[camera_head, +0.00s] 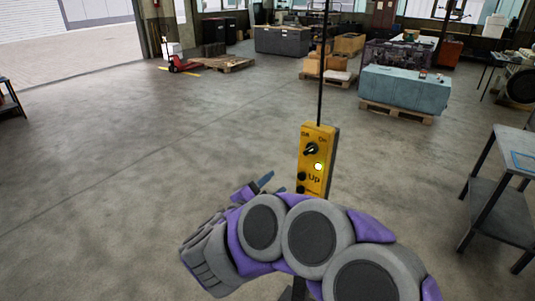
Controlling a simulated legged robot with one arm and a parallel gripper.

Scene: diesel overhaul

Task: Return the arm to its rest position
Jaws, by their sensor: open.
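My arm, purple and grey, crosses the lower middle of the view in a bent pose. My gripper (254,186) is beyond the arm's left part, with a dark bluish finger showing near the pendant. It is open, and I see nothing between its fingers. A yellow control pendant (318,160) hangs on a black cable, just right of my gripper. It has a black knob, a lit white button and the word "Up". Its lower end is partly hidden by my arm. I cannot tell whether gripper and pendant touch.
A grey metal table (515,145) stands at the right. A teal block (404,90) sits on a pallet behind it. A red pallet jack (177,64) and wooden pallets are at the back. A dark stand (8,100) is at the left edge. The floor at left and centre is clear.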

